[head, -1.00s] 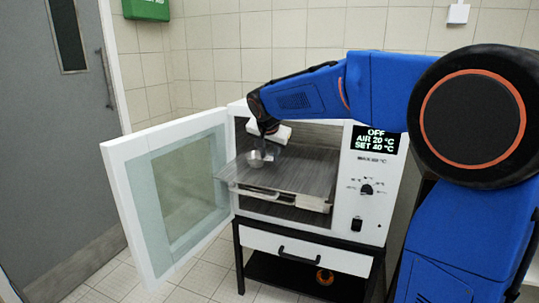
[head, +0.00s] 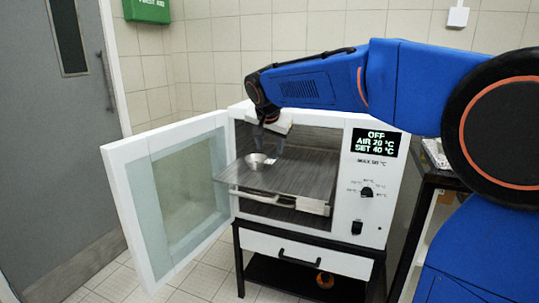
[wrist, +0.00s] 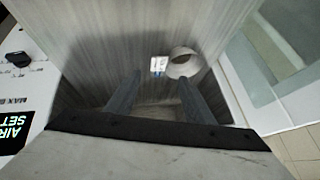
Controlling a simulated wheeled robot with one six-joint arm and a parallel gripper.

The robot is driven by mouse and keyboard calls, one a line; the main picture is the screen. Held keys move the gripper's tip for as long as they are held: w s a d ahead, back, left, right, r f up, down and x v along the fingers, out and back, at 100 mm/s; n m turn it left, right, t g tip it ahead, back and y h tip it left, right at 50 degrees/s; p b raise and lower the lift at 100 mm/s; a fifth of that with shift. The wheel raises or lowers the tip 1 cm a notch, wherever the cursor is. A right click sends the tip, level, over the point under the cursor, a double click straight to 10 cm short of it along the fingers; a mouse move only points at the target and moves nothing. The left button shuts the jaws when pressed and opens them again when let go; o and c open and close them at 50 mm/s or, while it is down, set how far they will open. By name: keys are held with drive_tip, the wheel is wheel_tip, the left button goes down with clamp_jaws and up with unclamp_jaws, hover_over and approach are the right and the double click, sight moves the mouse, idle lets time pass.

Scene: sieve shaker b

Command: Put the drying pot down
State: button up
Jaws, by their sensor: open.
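The drying pot (head: 256,161) is a small metal bowl standing on the grey slide-out shelf (head: 290,173) of the open oven. It also shows in the wrist view (wrist: 183,64), just beyond my fingertips and right of the middle. A small white tag (wrist: 158,66) is right beside it. My gripper (head: 267,141) is above the shelf at the oven mouth, pointing down. In the wrist view its two fingers (wrist: 158,88) are spread, with nothing held between them. The pot is apart from the fingers.
The white oven door (head: 165,195) is swung open to the left. The control panel (head: 374,165) is on the oven's right front. A drawer (head: 300,250) is below, and a dark bench edge (head: 437,172) stands at the right. The shelf around the pot is mostly bare.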

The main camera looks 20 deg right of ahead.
drive_tip(key=v, duration=0.6)
drive_tip(key=s+d+f+n+g+y, duration=0.1)
drive_tip(key=s+d+f+n, duration=0.3)
drive_tip(key=s, duration=0.6)
drive_tip(key=s+d+f, duration=0.3)
drive_tip(key=s+f, duration=0.2)
drive_tip(key=s, duration=0.5)
drive_tip(key=s+f+n+y, duration=0.1)
drive_tip(key=s+f+n, duration=0.3)
drive_tip(key=s+f, duration=1)
drive_tip(key=s, duration=0.3)
drive_tip(key=shift+d+g, duration=0.4)
drive_tip(key=shift+f, duration=0.1)
